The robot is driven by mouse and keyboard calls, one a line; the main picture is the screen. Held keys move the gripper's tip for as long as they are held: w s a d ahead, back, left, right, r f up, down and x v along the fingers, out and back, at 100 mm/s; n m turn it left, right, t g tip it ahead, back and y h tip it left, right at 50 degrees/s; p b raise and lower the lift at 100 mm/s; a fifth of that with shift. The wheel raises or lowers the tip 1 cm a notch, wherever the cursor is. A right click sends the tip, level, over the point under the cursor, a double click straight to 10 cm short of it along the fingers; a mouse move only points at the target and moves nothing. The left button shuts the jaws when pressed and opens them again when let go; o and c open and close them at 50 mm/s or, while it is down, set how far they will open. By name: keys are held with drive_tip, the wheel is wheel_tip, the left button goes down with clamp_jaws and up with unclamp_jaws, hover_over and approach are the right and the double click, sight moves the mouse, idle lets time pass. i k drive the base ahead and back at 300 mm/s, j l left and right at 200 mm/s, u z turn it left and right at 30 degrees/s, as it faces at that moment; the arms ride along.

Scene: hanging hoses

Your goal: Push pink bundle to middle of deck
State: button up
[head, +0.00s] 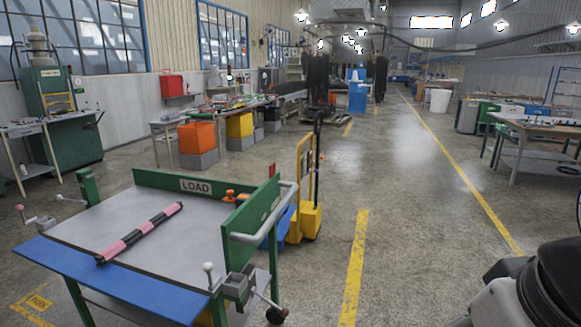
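The pink bundle (151,226) is a long thin roll with black bands. It lies aslant on the grey deck (188,248) of a cart with a LOAD sign. Its near end is close to the blue strip (110,282) along the deck's near edge, and its far end points toward the back right. Bare deck shows on both sides of it. My gripper is not in view. Only a black and light grey part of my arm shows at the lower right, apart from the cart.
Green end boards (190,185) rise at the deck's back and right. A grey handle (265,225) and a ball-topped lever (208,270) stand at the right side. A yellow hand truck (305,195) stands behind. The floor right of the cart is clear.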

sight(107, 255)
drive_tip(key=i+j, duration=0.1)
drive_tip(key=j, duration=0.3)
drive_tip(key=i+j, duration=0.15)
drive_tip(key=j, duration=0.25)
drive_tip(key=i+j, duration=0.1)
drive_tip(key=j, duration=0.35)
drive_tip(key=i+j, duration=0.15)
drive_tip(key=j, duration=0.25)
drive_tip(key=i+j, duration=0.1)
drive_tip(key=j, duration=0.3)
drive_tip(key=i+j, duration=0.1)
drive_tip(key=j, duration=0.3)
drive_tip(key=i+j, duration=0.15)
drive_tip(key=j, duration=0.25)
drive_tip(key=i+j, duration=0.1)
drive_tip(key=j, duration=0.35)
drive_tip(key=u, duration=0.05)
